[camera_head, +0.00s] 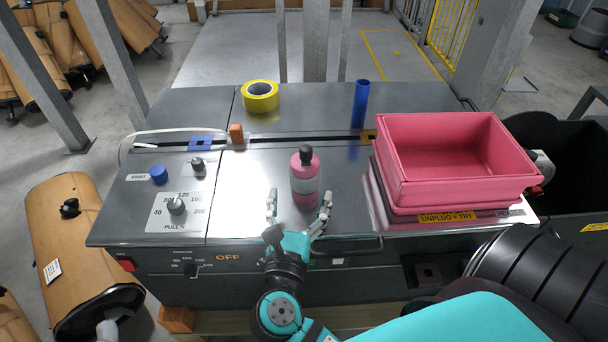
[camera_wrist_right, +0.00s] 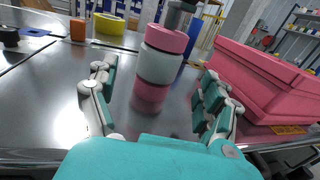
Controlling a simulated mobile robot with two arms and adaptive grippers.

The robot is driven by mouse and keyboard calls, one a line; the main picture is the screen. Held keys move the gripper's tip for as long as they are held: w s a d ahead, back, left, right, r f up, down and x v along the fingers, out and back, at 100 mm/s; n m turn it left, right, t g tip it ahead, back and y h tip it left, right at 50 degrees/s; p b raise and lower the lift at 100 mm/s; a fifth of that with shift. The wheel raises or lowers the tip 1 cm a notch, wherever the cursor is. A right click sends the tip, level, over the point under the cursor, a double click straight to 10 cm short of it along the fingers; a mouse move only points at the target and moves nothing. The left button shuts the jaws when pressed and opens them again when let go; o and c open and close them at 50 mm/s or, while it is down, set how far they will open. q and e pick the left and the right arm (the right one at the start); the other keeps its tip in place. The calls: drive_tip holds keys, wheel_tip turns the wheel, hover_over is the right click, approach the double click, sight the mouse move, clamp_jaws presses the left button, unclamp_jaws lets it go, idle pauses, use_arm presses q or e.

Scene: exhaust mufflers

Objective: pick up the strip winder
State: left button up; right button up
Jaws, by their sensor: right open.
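My right gripper (camera_head: 299,196) is open, with its fingers on either side of a pink bottle (camera_head: 305,180) with a pale band and a dark cap. The bottle stands upright on the grey machine top (camera_head: 245,195). In the right wrist view, the bottle (camera_wrist_right: 154,92) stands between the spread fingers of the gripper (camera_wrist_right: 157,72), with visible gaps on both sides. I cannot tell which thing is called the strip winder; the grey machine has a slot, knobs and a pull handle. My left gripper is not in view.
A pink bin (camera_head: 450,160) stands on the machine's right part. A yellow tape roll (camera_head: 260,97), a blue tube (camera_head: 361,104) and an orange block (camera_head: 236,134) are behind the bottle. Knobs (camera_head: 176,206) are at left. A brown muffler (camera_head: 75,250) lies beyond the machine's left side.

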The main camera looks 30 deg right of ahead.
sight(305, 175)
drive_tip(key=x, duration=0.7)
drive_tip(key=shift+w+d, duration=0.15)
drive_tip(key=shift+w, duration=0.1)
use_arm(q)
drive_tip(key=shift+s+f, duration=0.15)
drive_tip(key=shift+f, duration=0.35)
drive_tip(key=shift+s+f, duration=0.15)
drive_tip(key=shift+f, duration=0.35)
